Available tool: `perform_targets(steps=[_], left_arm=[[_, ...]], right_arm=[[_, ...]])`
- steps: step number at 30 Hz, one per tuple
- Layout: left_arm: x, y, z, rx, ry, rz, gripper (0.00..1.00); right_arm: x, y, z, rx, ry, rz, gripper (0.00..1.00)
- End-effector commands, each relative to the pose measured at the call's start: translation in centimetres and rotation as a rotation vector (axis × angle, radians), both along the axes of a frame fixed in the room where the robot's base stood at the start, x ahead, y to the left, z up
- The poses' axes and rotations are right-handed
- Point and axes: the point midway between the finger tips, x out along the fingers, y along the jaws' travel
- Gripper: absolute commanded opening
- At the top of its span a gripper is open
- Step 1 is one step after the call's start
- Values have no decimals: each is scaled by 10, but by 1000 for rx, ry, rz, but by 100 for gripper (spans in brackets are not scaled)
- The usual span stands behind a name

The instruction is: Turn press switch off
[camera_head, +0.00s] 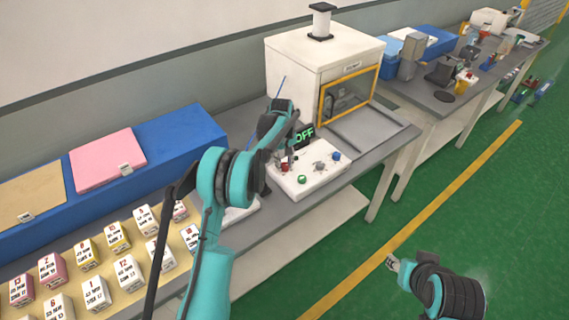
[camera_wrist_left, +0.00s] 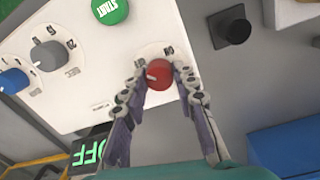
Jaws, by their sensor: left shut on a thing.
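A white control panel (camera_head: 325,172) stands on the grey bench in front of the press. It carries a red knob (camera_wrist_left: 158,74), a green START button (camera_wrist_left: 109,9), a grey knob (camera_wrist_left: 47,56) and a blue knob (camera_wrist_left: 13,80). My left gripper (camera_wrist_left: 161,80) is shut on the red knob, one finger on each side; in the head view the left gripper (camera_head: 286,160) covers part of that corner. A display (camera_head: 304,134) behind the panel reads OFF in green. My right gripper (camera_head: 393,263) hangs over the floor, away from the panel; its jaw state is unclear.
The white press (camera_head: 325,55) has a yellow-framed window (camera_head: 350,95). Blue boxes with pink and tan mats (camera_head: 107,158) and several numbered blocks (camera_head: 96,292) are at left. A black knob (camera_wrist_left: 233,27) stands beside the panel. Green floor (camera_head: 480,210) is open at right.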

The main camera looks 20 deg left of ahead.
Motion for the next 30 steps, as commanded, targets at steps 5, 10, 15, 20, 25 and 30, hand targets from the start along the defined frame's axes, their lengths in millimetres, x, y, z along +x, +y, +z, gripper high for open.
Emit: perform_targets(steps=[5,10,15,20,25,30], left_arm=[[0,0,0,0,0,17,0],[0,0,0,0,0,18,0],[0,0,0,0,0,18,0],[0,0,0,0,0,17,49],[0,0,0,0,0,17,49],[0,0,8,0,0,17,49]], right_arm=[[0,0,0,0,0,0,40],[0,0,0,0,0,0,40],[0,0,0,0,0,0,40],[0,0,0,0,0,0,40],[0,0,0,0,0,0,40],[0,0,0,0,0,0,40]])
